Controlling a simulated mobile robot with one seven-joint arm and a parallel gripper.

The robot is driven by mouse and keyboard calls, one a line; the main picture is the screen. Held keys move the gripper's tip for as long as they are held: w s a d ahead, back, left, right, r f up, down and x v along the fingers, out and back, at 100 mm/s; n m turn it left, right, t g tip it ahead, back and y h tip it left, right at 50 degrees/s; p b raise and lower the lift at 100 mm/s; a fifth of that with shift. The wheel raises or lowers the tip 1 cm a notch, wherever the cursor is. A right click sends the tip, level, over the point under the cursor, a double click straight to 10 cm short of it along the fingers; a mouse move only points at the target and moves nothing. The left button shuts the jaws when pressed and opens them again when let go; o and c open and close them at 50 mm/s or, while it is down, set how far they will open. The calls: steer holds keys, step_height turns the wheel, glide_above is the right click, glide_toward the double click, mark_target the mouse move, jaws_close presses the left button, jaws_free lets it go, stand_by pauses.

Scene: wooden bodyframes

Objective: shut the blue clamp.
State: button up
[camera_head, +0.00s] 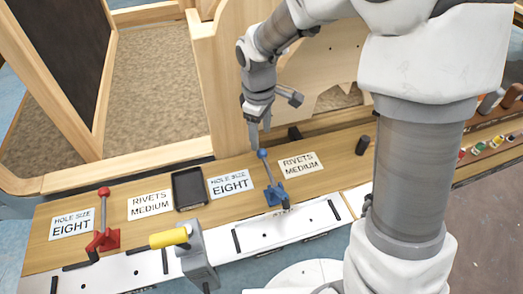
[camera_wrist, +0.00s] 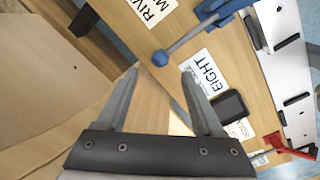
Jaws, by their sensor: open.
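The blue clamp (camera_head: 273,193) is fixed near the front edge of the wooden shelf. Its lever stands up, leaning slightly, with a blue ball knob (camera_head: 262,154) on top. In the wrist view the clamp's blue body (camera_wrist: 214,12) is at the top, and its grey lever runs down to the ball knob (camera_wrist: 160,58). My gripper (camera_head: 260,133) points down just above the knob. In the wrist view its two fingers (camera_wrist: 160,73) are apart and empty, with the knob just past the gap between their tips. I cannot tell whether they touch it.
A red clamp (camera_head: 103,240) and a yellow-handled tool (camera_head: 170,238) stand at the left. A black tray (camera_head: 189,188) and printed labels (camera_head: 230,183) lie on the shelf. A wooden frame wall (camera_head: 220,90) rises behind my gripper. A dark peg (camera_head: 362,145) stands to the right.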

mark_target(261, 150)
steer(key=f, duration=0.3)
steer(key=f+b, duration=0.1)
steer(key=f, duration=0.3)
steer(key=shift+w+d, duration=0.1)
steer(key=shift+w, duration=0.1)
jaws_close()
stand_by(1.1)
